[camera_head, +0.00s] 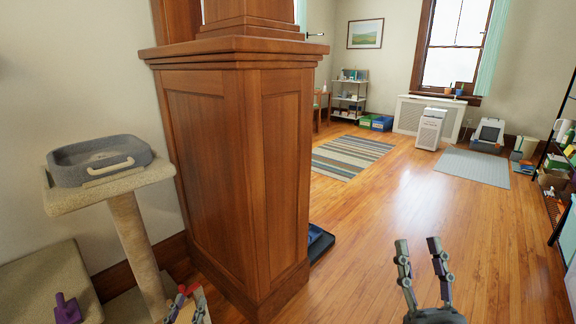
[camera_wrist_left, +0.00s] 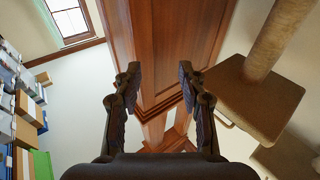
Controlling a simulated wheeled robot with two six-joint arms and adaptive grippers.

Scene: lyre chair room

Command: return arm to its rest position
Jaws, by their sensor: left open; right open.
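My left gripper (camera_head: 188,293) shows at the bottom edge of the head view, just left of the wooden pillar's base; most of that arm is out of frame. In the left wrist view my left gripper (camera_wrist_left: 158,78) is open, its two dark fingers well apart with nothing between them. The wooden pillar shows behind the fingers. My right gripper (camera_head: 420,252) points up at the bottom right of the head view, over the wood floor. It is open and empty, its fingers apart.
A panelled wooden pillar (camera_head: 238,170) stands between the grippers. A cat tree with a carpeted post (camera_head: 138,245) and grey bed (camera_head: 100,160) is at left. A purple object (camera_head: 68,308) lies on its lower part. Shelving (camera_head: 556,170) lines the right side. Open floor (camera_head: 400,210) lies ahead.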

